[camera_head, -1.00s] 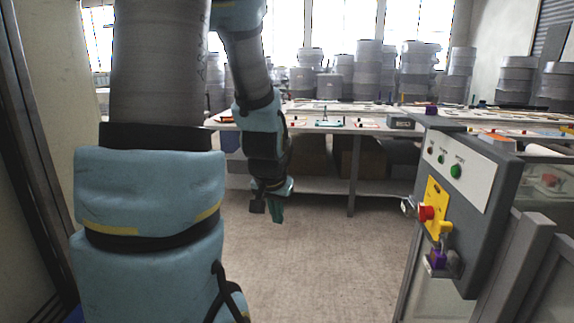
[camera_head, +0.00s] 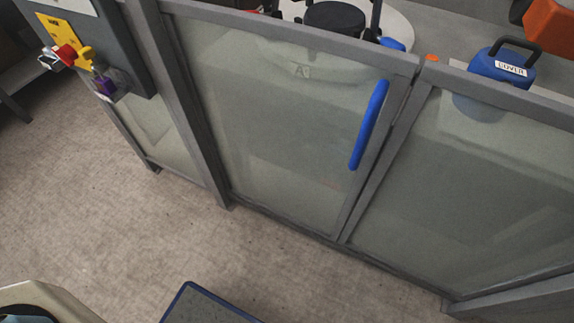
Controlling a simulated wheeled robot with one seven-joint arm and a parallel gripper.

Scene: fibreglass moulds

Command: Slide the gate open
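The gate (camera_head: 275,125) is a grey-framed, translucent panel in the middle of the head view. A long blue handle (camera_head: 369,125) stands upright, slightly tilted, near its right edge. The gate's right edge meets the frame of a fixed-looking panel (camera_head: 470,185) with only a thin gap between them at the top. My gripper is out of view, so its state and distance from the handle do not show.
A grey control box (camera_head: 115,45) with a yellow plate (camera_head: 68,38) and red knob is at upper left. Behind the panels are a blue container labelled COVER (camera_head: 492,72) and an orange object (camera_head: 552,25).

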